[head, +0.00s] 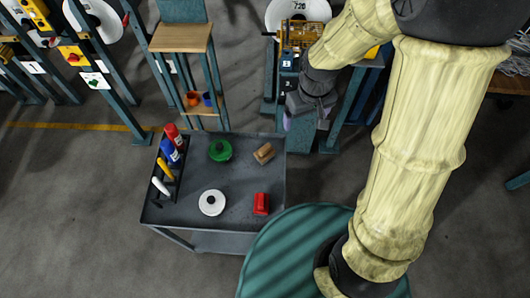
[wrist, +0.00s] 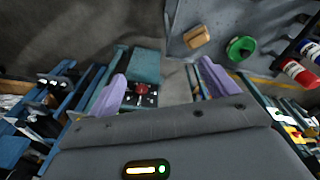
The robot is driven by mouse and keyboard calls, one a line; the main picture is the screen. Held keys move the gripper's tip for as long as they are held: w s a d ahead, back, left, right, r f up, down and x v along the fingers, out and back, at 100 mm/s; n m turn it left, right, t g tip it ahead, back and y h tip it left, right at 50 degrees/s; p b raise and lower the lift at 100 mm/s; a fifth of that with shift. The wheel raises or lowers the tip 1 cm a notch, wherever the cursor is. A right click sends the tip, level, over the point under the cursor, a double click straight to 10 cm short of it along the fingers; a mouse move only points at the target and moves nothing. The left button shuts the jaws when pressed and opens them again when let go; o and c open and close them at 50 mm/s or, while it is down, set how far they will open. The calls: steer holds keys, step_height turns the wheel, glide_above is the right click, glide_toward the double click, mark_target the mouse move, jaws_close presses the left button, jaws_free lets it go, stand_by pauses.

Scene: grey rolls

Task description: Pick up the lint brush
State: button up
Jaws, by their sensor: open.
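A small tan, wood-coloured block (head: 264,153), which looks like the lint brush, lies at the back right of the grey cart top (head: 238,184). It also shows near the top of the wrist view (wrist: 196,36). My gripper (head: 305,122) hangs in the air to the right of and above the cart's back right corner, apart from the block. In the wrist view its two purple fingers (wrist: 163,86) are spread wide with nothing between them. The block's underside is hidden.
The cart also holds a green round object (head: 220,150), a white disc (head: 212,202), a red object (head: 261,204) and a black rack (head: 168,171) with bottles and markers. A blue-green stand (head: 270,110) is behind my gripper. A green round surface (head: 290,250) is in front.

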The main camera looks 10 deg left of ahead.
mark_target(265, 148)
steer(key=w+a+f+n+g, duration=0.1)
steer(key=a+f+n, duration=0.3)
steer(key=a, duration=0.6)
steer(key=shift+w+f, duration=0.4)
steer(key=shift+f, duration=0.45)
steer(key=shift+a, duration=0.1)
step_height(265, 148, down, 12)
steer(key=shift+f+p, duration=0.1)
steer(key=shift+p, duration=0.5)
steer(key=f, duration=0.2)
steer(key=f+p, duration=0.1)
steer(key=f, duration=0.1)
steer(key=shift+s+a+f, duration=0.1)
steer(key=shift+s+a, duration=0.05)
steer(key=shift+a, duration=0.25)
steer(key=shift+f, duration=0.5)
